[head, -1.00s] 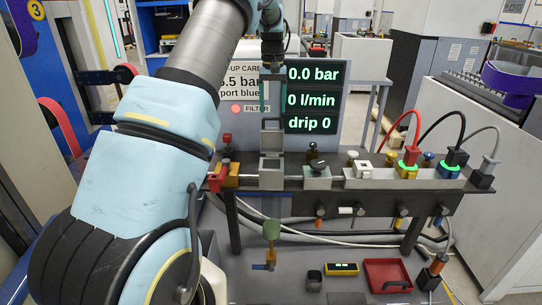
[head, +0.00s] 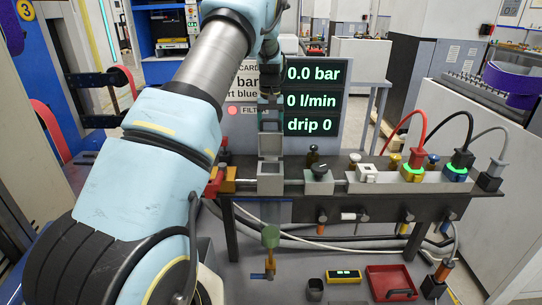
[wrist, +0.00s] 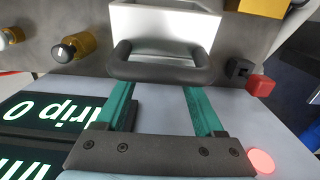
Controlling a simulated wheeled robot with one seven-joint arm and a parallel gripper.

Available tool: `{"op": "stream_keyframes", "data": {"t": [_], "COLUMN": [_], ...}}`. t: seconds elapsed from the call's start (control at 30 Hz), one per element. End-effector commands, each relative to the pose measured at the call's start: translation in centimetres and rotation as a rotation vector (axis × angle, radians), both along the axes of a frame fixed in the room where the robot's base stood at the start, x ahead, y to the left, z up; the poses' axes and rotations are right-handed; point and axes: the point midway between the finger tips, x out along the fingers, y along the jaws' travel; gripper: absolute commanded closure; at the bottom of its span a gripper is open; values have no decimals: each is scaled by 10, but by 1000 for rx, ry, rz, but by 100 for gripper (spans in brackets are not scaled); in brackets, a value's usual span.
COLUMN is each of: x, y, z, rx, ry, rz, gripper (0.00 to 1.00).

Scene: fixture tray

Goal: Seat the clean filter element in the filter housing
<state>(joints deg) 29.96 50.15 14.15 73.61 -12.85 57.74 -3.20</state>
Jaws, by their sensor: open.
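The filter housing (head: 270,184) is a small grey box on the dark rack, with a pale lid (head: 270,146) standing up behind its opening. My gripper (head: 270,124) hangs above the lid. In the wrist view, my gripper (wrist: 163,92) is open, its teal fingers pointing at a dark loop handle (wrist: 160,70) in front of a pale box face (wrist: 165,25). The fingertips lie close to the handle; I cannot tell whether they touch. I cannot make out the clean filter element in either view. The inside of the housing is hard to see.
Beside the housing stand a grey block with a black knob (head: 319,175) and coloured connectors with cables (head: 412,172). The display panel (head: 312,100) stands behind. Below are a dark cup (head: 315,289), a yellow meter (head: 343,276) and a red tray (head: 392,283).

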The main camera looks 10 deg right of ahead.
Motion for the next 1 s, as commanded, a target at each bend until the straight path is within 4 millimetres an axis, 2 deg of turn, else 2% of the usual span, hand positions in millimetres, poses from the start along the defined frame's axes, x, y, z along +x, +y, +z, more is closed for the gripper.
{"op": "stream_keyframes", "data": {"t": [0.3, 0.57, 1.0], "x": [-5, -4, -4], "y": [-1, -1, -1], "z": [-41, -45, -45], "rx": [1, 1, 1], "ry": [1, 0, 0], "rz": [0, 0, 0], "gripper": [30, 30, 77]}}
